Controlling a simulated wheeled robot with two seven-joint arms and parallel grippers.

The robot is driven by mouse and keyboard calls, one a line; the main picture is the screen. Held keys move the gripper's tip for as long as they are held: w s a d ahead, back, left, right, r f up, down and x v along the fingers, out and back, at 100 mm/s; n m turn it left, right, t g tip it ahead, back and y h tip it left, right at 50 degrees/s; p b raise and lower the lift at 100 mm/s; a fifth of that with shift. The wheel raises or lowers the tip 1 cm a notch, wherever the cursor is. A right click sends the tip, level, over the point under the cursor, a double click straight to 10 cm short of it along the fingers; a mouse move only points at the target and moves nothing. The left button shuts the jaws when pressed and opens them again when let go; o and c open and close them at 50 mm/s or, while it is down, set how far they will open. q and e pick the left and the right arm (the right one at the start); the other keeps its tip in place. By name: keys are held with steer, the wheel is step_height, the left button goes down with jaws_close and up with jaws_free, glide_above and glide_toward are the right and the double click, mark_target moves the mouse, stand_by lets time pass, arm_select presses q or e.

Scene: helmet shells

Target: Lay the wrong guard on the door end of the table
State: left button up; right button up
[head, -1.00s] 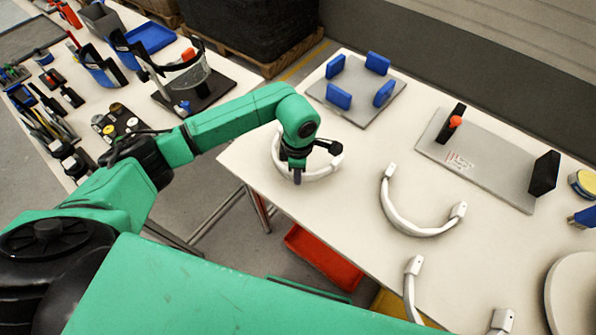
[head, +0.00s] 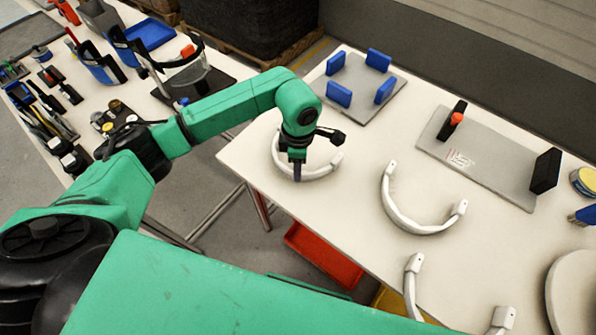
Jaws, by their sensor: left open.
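Three white curved guards lie on the table (head: 250,158). One guard (head: 322,173) is at the table's left end, a second guard (head: 408,222) in the middle, and a third guard (head: 410,285) at the front, cut by my arm and the picture edge. My left gripper (head: 297,176) points down at the curved band of the left-end guard and hides part of it. It is open; whether its fingers straddle or touch the band I cannot tell. My right gripper is not in view.
A grey plate with blue blocks (head: 368,107) stands at the back. A grey board with black uprights (head: 485,172) lies at the back right. A round whitish object (head: 578,295) and a yellow-sided tin (head: 584,182) are at the right. A red bin (head: 322,258) sits below the table.

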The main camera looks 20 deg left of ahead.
arm_select(q)
step_height(320, 180, up, 9)
steer(key=b, duration=0.1)
steer(key=shift+d+f, duration=0.1)
stand_by(0.3)
